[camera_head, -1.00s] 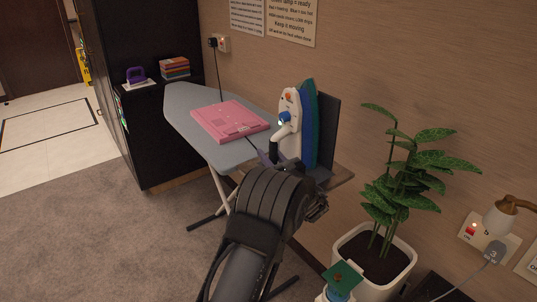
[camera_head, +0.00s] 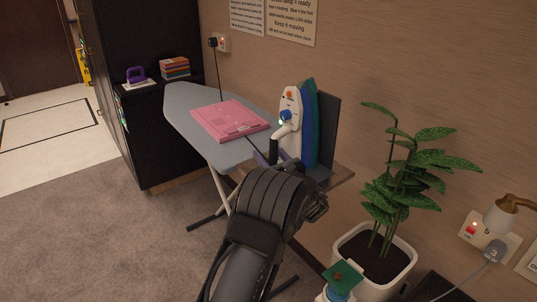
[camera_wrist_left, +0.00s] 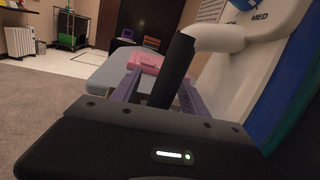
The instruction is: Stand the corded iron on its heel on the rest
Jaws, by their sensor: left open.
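The iron (camera_head: 290,120), white with a blue-green soleplate side, stands upright on its heel on the dark rest (camera_head: 327,130) at the right end of the ironing board (camera_head: 190,108). My left gripper (camera_head: 279,160) is open, low beside the handle. In the left wrist view, its purple fingers (camera_wrist_left: 160,92) stand apart on either side of the handle's dark lower part (camera_wrist_left: 174,70). The iron's white body (camera_wrist_left: 248,75) fills the right side there. I cannot tell whether a finger touches the handle. My right gripper is not in view.
A pink folded cloth (camera_head: 230,119) lies on the board. A black cord runs to the wall socket (camera_head: 222,43). A potted plant (camera_head: 385,235) stands right of the board. A black cabinet (camera_head: 140,100) is behind left. Carpet is clear at left.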

